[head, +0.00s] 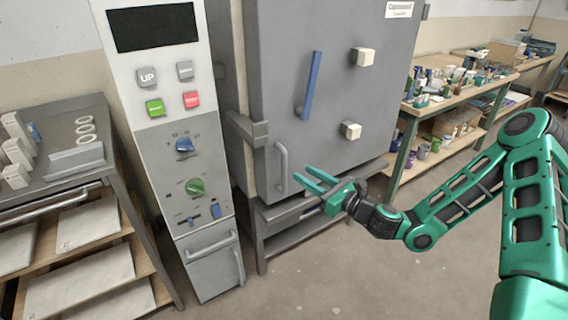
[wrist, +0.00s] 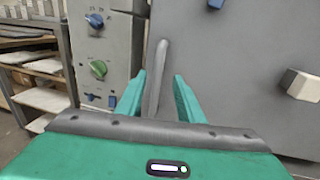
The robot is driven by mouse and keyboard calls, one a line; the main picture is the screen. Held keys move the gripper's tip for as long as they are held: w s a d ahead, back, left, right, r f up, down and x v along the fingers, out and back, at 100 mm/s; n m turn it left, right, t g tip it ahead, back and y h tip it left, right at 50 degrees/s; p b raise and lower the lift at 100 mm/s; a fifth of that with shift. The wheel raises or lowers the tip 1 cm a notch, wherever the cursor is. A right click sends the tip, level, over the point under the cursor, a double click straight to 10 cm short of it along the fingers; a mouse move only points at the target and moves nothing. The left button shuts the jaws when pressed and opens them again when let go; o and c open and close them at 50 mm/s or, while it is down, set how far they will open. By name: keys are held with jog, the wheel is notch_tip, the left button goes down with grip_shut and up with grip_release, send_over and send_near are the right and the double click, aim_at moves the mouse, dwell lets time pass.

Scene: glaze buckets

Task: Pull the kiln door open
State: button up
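The kiln door (head: 330,100) is a large grey panel that looks shut. A grey vertical bar handle (head: 281,168) is on its lower left. A blue slanted bar (head: 311,86) and two pale blocks, an upper (head: 363,57) and a lower (head: 351,130), are also on the door. My gripper (head: 303,173) is open and empty, with its green fingertips just right of the grey handle in the head view. In the wrist view the grey handle (wrist: 156,75) lines up between the open fingers of my gripper (wrist: 158,88). I cannot tell whether the tips reach around it.
A control panel (head: 160,90) with buttons and knobs stands left of the kiln. A metal table with shelves (head: 70,165) is at the far left. A wooden workbench (head: 470,85) with several pots stands at the right. The floor (head: 330,270) in front is clear.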

aim_at(286, 163)
jog(key=x, duration=1)
jog(key=shift+a, duration=0.15)
jog(key=shift+c, duration=0.3)
grip_shut()
